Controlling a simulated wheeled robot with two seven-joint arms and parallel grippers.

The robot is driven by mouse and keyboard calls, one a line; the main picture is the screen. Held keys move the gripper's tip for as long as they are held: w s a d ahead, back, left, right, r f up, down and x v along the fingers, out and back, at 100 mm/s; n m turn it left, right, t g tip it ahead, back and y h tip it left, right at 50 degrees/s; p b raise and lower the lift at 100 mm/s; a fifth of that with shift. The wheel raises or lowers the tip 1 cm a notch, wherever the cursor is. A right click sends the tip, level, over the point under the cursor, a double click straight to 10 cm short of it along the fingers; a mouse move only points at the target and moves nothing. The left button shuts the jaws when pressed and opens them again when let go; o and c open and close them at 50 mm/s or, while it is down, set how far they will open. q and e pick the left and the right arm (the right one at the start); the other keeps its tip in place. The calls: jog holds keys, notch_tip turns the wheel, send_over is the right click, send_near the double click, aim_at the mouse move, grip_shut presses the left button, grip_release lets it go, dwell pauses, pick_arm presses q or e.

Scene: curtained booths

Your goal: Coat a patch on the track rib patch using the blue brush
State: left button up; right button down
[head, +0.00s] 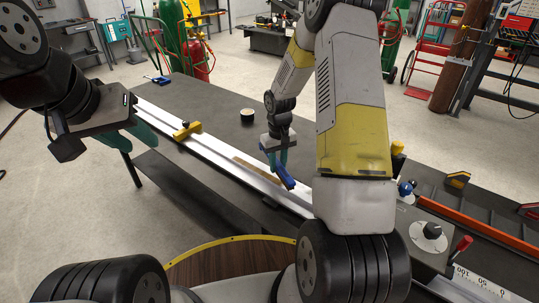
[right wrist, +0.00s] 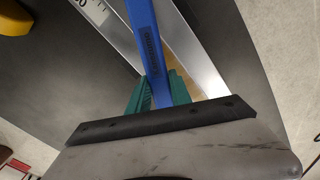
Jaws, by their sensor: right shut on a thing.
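The blue brush (head: 284,175) is held in my right gripper (head: 274,160), whose green fingers are shut on it. In the right wrist view the blue handle (right wrist: 148,45) rises between the green fingers (right wrist: 160,92). Its bristle end is not clearly seen. The long silver track (head: 215,150) lies along the dark table. A tan strip (head: 250,168) lies on the track, close to the brush and right gripper; it also shows beside the handle in the right wrist view (right wrist: 182,68). I cannot tell whether the brush touches it. My left gripper (head: 132,137) is open and empty, left of the track.
A round dark-sided tin (head: 247,116) stands on the table behind the track. An orange bar (head: 480,233) and a knob (head: 432,231) are at the right.

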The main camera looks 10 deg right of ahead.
jog(key=shift+r, duration=2.9)
jog(key=shift+s, duration=0.15)
